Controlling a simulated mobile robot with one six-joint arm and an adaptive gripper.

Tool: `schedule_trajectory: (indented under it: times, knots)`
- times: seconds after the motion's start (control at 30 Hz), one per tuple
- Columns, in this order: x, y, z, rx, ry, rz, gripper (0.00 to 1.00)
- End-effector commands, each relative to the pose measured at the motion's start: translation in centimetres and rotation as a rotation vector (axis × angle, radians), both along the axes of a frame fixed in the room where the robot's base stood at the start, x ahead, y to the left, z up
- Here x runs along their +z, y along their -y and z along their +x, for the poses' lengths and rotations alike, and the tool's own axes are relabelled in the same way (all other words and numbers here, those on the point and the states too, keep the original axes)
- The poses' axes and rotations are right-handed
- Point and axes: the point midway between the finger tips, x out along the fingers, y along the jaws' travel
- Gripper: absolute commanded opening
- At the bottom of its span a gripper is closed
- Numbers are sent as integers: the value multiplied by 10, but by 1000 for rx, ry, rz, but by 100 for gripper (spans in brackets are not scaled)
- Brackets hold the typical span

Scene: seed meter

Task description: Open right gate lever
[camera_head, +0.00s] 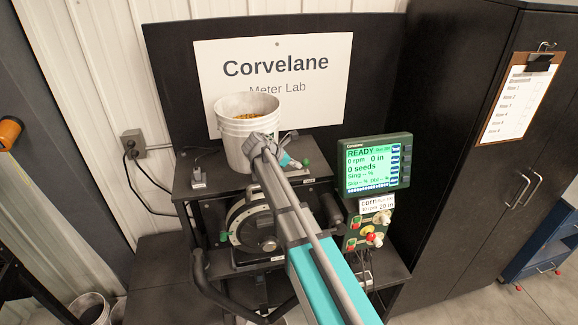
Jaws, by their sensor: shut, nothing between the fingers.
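My arm reaches up from the lower right and ends in front of the bucket. My gripper (294,163) is small and partly hidden at the wrist, just left of the green knob. It is shut and holds nothing. I cannot tell whether it touches the knob.
The white bucket (232,108) holds yellow seed. A round meter (240,218) sits below, partly behind my arm. A monitor (378,165) reading READY and a switch panel (379,229) stand at the right. A black cabinet (450,110) stands beyond them.

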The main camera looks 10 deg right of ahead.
Motion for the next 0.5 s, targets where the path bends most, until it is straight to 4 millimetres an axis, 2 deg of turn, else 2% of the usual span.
schedule_trajectory:
  times: [0.5]
  knots:
    - [-1,-13,0,16,0,1,0]
